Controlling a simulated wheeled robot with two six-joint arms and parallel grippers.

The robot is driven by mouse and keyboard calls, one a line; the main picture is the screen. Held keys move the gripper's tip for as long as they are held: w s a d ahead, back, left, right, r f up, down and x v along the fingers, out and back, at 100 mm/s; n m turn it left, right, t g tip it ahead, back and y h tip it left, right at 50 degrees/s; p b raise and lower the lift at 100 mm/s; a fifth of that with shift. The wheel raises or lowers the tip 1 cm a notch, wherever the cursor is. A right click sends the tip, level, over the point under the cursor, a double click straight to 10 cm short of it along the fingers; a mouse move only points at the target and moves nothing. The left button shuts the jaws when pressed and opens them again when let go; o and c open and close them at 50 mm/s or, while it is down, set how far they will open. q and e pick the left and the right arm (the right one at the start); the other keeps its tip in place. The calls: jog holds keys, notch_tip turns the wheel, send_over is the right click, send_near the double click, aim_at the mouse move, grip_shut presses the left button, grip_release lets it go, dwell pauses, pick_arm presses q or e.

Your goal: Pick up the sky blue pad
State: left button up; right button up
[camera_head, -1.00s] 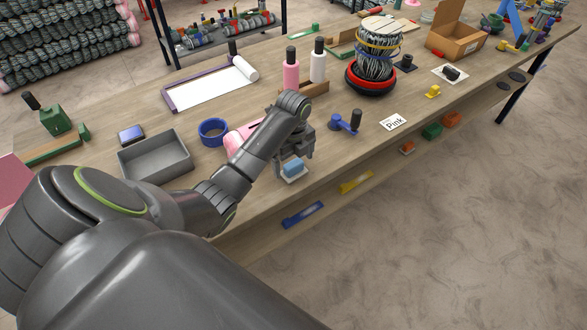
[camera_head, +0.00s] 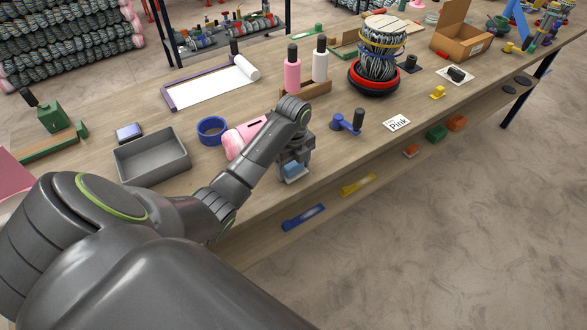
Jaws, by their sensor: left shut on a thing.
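The sky blue pad (camera_head: 293,170) is a small light blue block near the front edge of the wooden table. A pale base shows just under it. My left gripper (camera_head: 293,164) points down over the pad and is shut on it, with the fingers at its sides. The gripper hides the pad's upper part, and I cannot tell whether the pad is clear of the base. My right gripper is not in view.
A grey tray (camera_head: 150,172) and a blue ring (camera_head: 211,133) stand left of my arm. A pink object (camera_head: 232,146) lies close behind it. Pink (camera_head: 292,72) and white bottles (camera_head: 320,66) stand behind. A blue tool (camera_head: 346,124) and "Pink" card (camera_head: 397,123) lie right.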

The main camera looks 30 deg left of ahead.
aim_at(293, 163)
pick_arm(q)
jog(key=shift+r, duration=0.35)
notch_tip(293, 163, up, 5)
jog(key=shift+r+p, duration=0.2)
jog(key=shift+p, duration=0.35)
notch_tip(293, 163, up, 3)
jog(key=p, duration=0.3)
jog(key=shift+f, duration=0.1)
jog(key=shift+r+p, duration=0.55)
